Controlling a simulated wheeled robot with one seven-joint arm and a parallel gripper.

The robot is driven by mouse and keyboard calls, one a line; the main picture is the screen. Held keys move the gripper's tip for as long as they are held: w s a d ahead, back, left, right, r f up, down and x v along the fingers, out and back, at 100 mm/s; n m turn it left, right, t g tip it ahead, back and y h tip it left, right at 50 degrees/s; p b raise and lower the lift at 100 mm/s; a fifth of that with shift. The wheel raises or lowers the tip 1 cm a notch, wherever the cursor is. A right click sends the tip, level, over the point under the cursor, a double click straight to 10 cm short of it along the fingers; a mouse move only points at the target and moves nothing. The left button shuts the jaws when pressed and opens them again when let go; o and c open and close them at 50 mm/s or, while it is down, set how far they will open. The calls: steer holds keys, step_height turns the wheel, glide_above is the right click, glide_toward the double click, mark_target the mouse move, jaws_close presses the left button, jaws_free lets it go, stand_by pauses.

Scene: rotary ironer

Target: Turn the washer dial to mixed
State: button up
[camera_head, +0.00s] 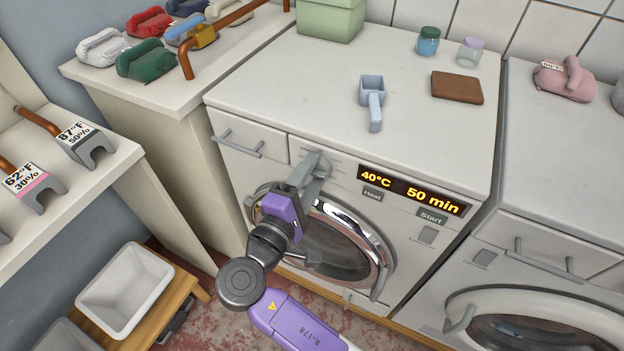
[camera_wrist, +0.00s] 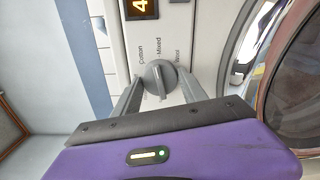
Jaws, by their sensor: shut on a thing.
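The washer dial (camera_wrist: 157,76) is a grey round knob with a raised ridge on the white panel in the wrist view. The labels Cotton, Mixed and Wool fan out around its upper side. The ridge runs nearly upright in the picture, its upper end towards Mixed; I cannot tell exact alignment. My gripper (camera_wrist: 160,90) is shut on the dial, one grey finger at each side. In the head view my gripper (camera_head: 314,168) is at the front panel of the washer (camera_head: 340,95), left of the display, and hides the dial.
The display (camera_head: 413,190) reads 40°C and 50 min, with Heat and Start buttons below. The round door (camera_head: 350,240) is under my arm. A second machine (camera_head: 560,190) is at right.

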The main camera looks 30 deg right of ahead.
steer(key=shift+f+m+b, duration=0.1)
steer(key=shift+m+b, duration=0.5)
steer(key=shift+m, duration=0.4)
steer(key=o, duration=1.4)
steer(key=shift+c, duration=0.2)
steer(key=v, duration=0.8)
